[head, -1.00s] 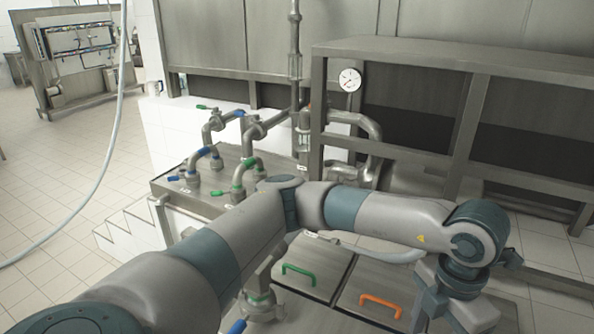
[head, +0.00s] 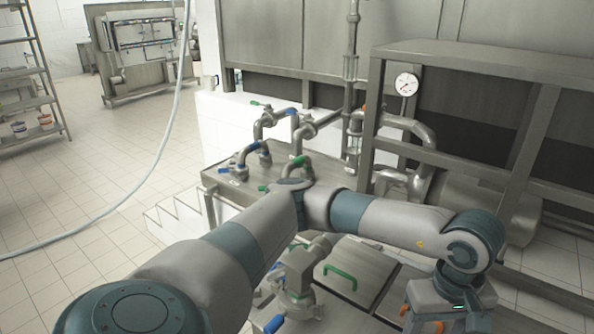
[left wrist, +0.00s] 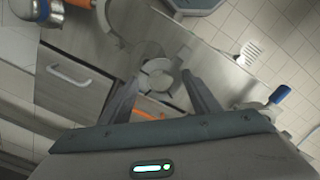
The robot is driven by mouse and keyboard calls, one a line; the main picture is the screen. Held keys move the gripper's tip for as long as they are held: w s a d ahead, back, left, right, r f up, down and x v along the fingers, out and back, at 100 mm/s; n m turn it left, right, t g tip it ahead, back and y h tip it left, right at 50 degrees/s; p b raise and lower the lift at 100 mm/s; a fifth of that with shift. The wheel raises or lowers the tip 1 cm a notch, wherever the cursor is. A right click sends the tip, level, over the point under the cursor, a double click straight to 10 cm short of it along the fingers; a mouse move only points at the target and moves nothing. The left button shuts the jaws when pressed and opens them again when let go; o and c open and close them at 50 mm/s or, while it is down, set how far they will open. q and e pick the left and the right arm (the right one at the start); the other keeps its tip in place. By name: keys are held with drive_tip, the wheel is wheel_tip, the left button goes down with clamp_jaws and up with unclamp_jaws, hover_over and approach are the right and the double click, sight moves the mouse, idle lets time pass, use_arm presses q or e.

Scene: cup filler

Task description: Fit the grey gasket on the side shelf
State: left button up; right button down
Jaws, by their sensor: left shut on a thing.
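The grey gasket (left wrist: 158,76) shows in the left wrist view as a ring between the two fingers of my left gripper (left wrist: 163,80), which is shut on it. In the head view my left arm reaches across to the lower right, over the metal covers, and its fingers are out of the picture below. A metal shelf rack (head: 30,98) stands at the far left of the head view, well away from the gripper; I cannot tell if it is the side shelf. My right gripper is not in view.
Pipes with blue and green valve handles (head: 262,150) stand on a steel bench behind my arm. A steel frame with a gauge (head: 406,84) is at the right. A hose (head: 165,130) hangs at the left. The tiled floor (head: 95,165) is clear there.

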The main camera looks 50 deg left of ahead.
use_arm(q)
drive_tip(key=a+m, duration=0.1)
drive_tip(key=m, duration=0.2)
drive_tip(key=a+m, duration=0.1)
drive_tip(key=m, duration=0.3)
drive_tip(key=s+a+f+m, duration=0.1)
drive_tip(key=a+m, duration=0.1)
drive_tip(key=m, duration=0.1)
drive_tip(key=shift+m, duration=0.4)
drive_tip(key=shift+a, duration=0.15)
